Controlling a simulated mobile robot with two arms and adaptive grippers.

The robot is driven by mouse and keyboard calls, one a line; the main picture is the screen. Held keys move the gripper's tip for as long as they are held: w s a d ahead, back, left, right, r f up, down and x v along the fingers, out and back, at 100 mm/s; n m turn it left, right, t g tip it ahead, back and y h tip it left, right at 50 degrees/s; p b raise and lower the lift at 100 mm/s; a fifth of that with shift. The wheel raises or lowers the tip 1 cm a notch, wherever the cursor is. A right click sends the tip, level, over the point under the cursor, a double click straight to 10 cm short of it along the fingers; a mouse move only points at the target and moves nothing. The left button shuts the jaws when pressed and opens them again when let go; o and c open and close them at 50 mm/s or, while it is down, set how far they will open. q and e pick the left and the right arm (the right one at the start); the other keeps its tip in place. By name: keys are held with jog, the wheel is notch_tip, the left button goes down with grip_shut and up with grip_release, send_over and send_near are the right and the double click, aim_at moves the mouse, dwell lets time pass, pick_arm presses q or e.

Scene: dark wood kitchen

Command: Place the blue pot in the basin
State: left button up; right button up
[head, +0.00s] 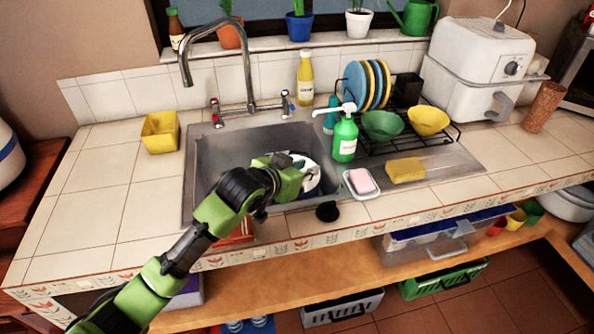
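My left gripper (304,176) reaches down into the sink basin (215,160). Its fingers are pale and partly hidden by the wrist, so I cannot tell whether they are open or shut. A dark bluish patch shows beneath the gripper inside the basin, but it is too covered to identify. A blue plant pot (299,27) with a green plant stands upright on the windowsill behind the sink, apart from the gripper. My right gripper is not in view.
The faucet (245,65) arches behind the basin. A green soap bottle (344,138), a soap dish with pink soap (362,182), a sponge (405,170) and a dish rack (420,138) stand right of it. A yellow container (160,132) is left. The left counter is mostly clear.

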pick_arm(q)
jog(key=v, duration=0.4)
jog(key=shift+s+a+r, duration=0.15)
jog(key=shift+s+r, duration=0.05)
jog(key=shift+s, duration=0.05)
jog(key=shift+f, duration=0.1)
